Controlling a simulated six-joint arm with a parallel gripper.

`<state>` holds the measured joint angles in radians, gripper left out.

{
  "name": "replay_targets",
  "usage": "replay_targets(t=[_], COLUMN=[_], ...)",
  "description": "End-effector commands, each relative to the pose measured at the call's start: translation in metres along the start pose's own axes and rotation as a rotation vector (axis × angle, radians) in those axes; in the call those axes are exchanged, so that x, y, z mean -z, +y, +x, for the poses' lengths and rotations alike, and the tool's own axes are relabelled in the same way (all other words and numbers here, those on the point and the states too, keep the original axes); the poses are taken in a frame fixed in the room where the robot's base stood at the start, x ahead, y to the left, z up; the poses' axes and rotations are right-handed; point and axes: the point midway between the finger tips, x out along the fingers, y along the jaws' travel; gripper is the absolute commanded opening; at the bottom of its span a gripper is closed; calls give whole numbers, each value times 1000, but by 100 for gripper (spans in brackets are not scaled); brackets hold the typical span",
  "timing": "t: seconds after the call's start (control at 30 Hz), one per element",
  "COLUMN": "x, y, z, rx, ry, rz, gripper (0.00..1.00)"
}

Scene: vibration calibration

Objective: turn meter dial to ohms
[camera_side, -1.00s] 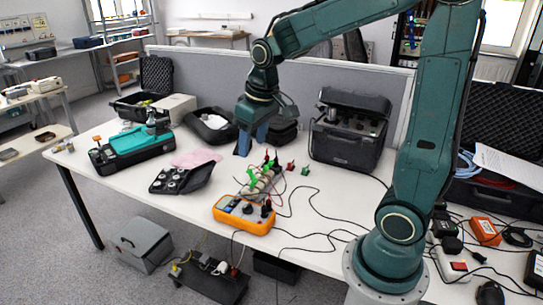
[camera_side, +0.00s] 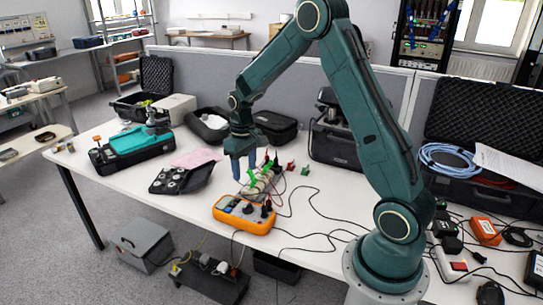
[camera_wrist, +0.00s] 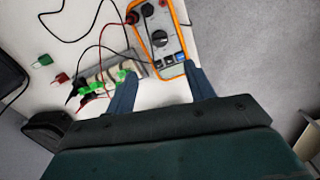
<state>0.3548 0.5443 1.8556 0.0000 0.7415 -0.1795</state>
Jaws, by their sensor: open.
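The orange multimeter (camera_side: 244,214) lies flat on the white table near its front edge. In the wrist view the meter (camera_wrist: 174,64) sits ahead of the fingers, with its round black dial (camera_wrist: 159,38) on the grey face. The dial's setting is too small to read. My gripper (camera_side: 243,175) points down above the table, behind the meter in the side view. In the wrist view my gripper (camera_wrist: 160,88) has its two blue fingers spread wide with nothing between them. The fingers are apart from the dial.
A block with green and red clips (camera_side: 262,180) stands right beside the meter; it shows in the wrist view (camera_wrist: 105,80). Loose leads (camera_side: 315,212) cross the table. An open black case (camera_side: 182,178) lies left.

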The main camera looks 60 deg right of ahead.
Motion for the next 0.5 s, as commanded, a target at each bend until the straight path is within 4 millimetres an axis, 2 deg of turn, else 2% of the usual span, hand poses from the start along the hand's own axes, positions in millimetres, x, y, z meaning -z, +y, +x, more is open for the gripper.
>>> replay_targets(t=[0.27,0.5], x=[0,-1], y=[0,0], z=[3,21], rx=[0,1], ry=[-1,-4], rz=[0,0], gripper=[54,54])
